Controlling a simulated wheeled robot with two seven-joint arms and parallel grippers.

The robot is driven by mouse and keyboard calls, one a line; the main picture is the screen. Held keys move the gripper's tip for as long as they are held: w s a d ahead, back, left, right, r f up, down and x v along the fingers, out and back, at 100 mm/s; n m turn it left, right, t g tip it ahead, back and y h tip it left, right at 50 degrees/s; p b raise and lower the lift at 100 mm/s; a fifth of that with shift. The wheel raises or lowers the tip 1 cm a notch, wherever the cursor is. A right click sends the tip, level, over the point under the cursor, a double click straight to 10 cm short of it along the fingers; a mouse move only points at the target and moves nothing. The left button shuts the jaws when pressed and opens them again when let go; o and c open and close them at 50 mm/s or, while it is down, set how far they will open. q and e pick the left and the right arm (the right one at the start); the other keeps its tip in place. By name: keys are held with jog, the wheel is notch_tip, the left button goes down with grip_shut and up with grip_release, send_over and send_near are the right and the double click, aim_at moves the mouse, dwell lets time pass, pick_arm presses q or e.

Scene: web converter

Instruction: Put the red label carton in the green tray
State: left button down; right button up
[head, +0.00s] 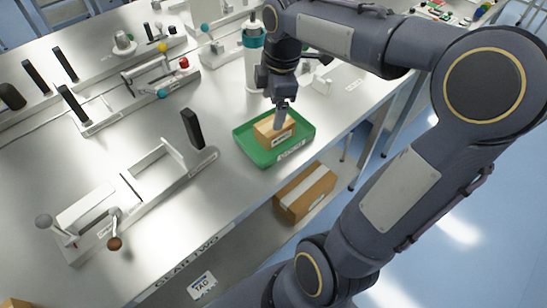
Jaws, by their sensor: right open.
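A small brown carton (267,133) sits inside the green tray (246,147) on the metal bench. A label shows on its front side, but its colour is too small to make out. My right gripper (281,117) points down at the carton's top from above, with its fingers at the carton. The gripper is open, and its fingers partly hide the carton's right part. I cannot tell whether the fingers touch it. My left gripper is not in the picture.
A white bottle with a teal band (253,55) stands behind the tray. Fixtures with black handles and knobs (130,200) fill the bench to the left. A larger taped box (305,192) lies below the bench edge. Bare bench lies left of the tray.

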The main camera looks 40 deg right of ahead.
jog(key=s+a+f+m+t+y, duration=0.1)
jog(key=s+a+f+m+t, duration=0.1)
jog(key=s+a+m, duration=0.3)
jog(key=s+a+f+m+t+y, duration=0.2)
jog(key=s+a+m, duration=0.4)
jog(key=s+m, duration=0.4)
jog(key=shift+a+f, duration=0.25)
jog(key=shift+w, duration=0.1)
